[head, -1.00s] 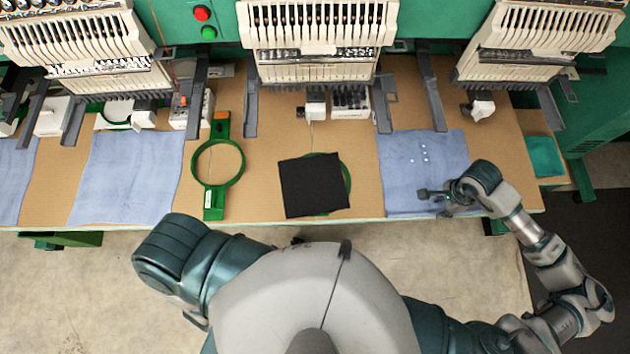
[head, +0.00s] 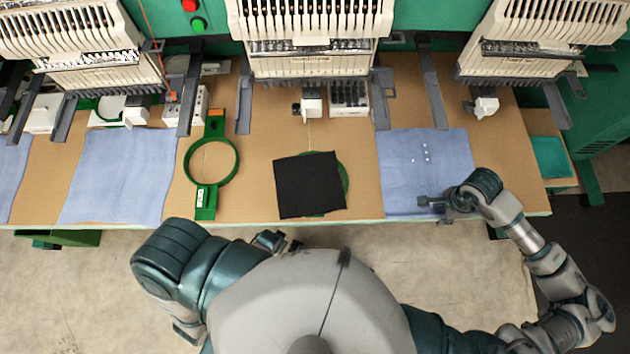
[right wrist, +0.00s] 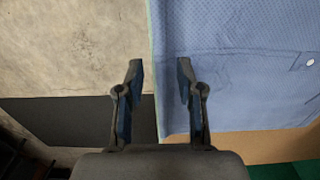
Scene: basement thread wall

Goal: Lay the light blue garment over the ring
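A light blue garment (head: 408,165) with several small white dots lies flat at the right of the table; it fills the upper right of the right wrist view (right wrist: 250,65). My right gripper (head: 432,202) is at its near edge. In the right wrist view my right gripper (right wrist: 160,72) is open, with the garment's edge between its spread fingers; no grip shows. A green ring (head: 236,163) with a handle lies empty left of centre. Another green ring (head: 344,178) is mostly hidden under a black cloth (head: 308,185). My left gripper (head: 272,241) shows partly before the table; its fingers are unclear.
More light blue cloths (head: 125,175) lie at the left. Embroidery machine heads (head: 310,30) overhang the back of the table, with grey arms (head: 436,90) reaching forward. A teal tray (head: 550,157) stands at the far right. Bare tabletop (head: 258,150) shows between the rings.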

